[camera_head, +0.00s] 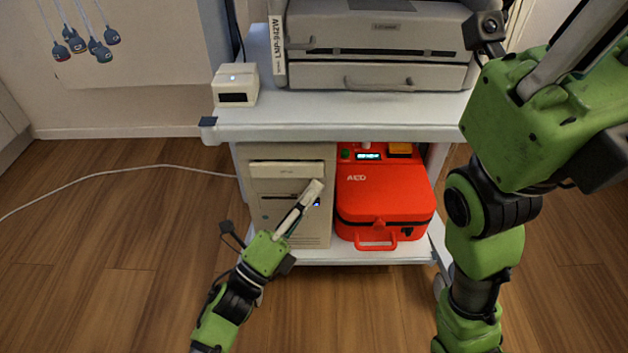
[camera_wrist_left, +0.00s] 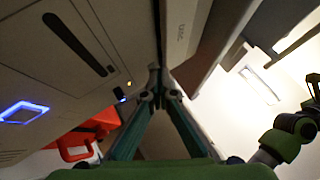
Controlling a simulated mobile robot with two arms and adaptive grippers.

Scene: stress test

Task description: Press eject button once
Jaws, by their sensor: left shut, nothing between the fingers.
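A beige computer tower (camera_head: 325,225) stands upright on the lower shelf of a cart, with a pale drive front (camera_head: 287,170) near its top. My left gripper (camera_head: 316,186) is shut and empty, its tips in front of the tower's right side, just below drive height. In the left wrist view the fingertips (camera_wrist_left: 154,76) are together near the tower front (camera_wrist_left: 40,75), by a dark gap beside a panel lettered DVD (camera_wrist_left: 188,40). I cannot tell whether they touch. The eject button cannot be made out. My right gripper (camera_head: 570,50) is partly cut off at the upper right.
A red AED case (camera_head: 385,200) sits right of the tower, close to my left fingertips. The cart's top shelf (camera_head: 330,122) overhangs both and carries a printer (camera_head: 380,30) and a small white box (camera_head: 236,84). A white cable (camera_head: 110,172) lies on the open wooden floor at left.

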